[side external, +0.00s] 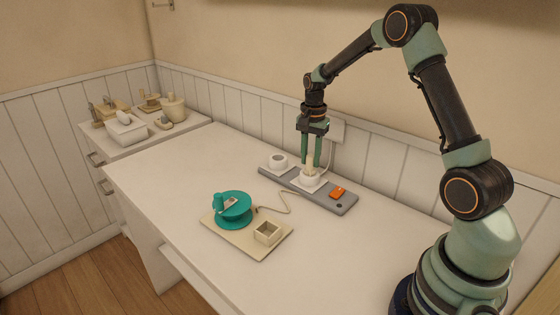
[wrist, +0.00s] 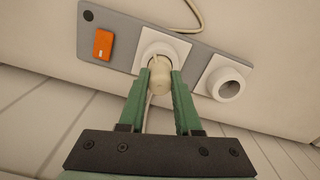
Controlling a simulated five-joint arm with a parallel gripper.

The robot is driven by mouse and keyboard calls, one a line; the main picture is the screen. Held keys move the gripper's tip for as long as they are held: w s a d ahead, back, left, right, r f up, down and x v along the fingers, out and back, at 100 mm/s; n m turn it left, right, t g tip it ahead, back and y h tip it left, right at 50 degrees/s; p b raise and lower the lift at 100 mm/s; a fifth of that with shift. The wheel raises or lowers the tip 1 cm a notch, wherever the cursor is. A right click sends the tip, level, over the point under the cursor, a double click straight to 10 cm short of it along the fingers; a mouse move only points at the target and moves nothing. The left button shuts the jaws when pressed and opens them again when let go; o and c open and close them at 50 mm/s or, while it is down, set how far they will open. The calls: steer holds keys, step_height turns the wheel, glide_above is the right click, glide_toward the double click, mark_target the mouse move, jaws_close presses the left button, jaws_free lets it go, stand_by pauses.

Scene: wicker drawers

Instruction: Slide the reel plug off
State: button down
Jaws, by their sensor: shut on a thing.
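A cream plug (side external: 310,170) stands at the middle white socket (side external: 308,182) of a grey power strip (side external: 330,203). My gripper (side external: 311,164) points down and is shut on the plug. In the wrist view the green fingers of my gripper (wrist: 164,75) hold the plug (wrist: 159,80) from both sides, over the socket (wrist: 150,51). How deep the plug sits is hidden. A pale cord runs from the strip area towards a teal reel (side external: 234,209) on a beige board (side external: 220,232).
An orange switch (side external: 337,193) and an empty round socket (side external: 277,161) flank the plug on the strip. A square cup (side external: 267,232) stands on the board. A white box (side external: 126,130) and other small items sit on the far left cabinet. The white counter is otherwise mostly clear.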

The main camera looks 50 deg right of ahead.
steer(key=shift+r, duration=2.8)
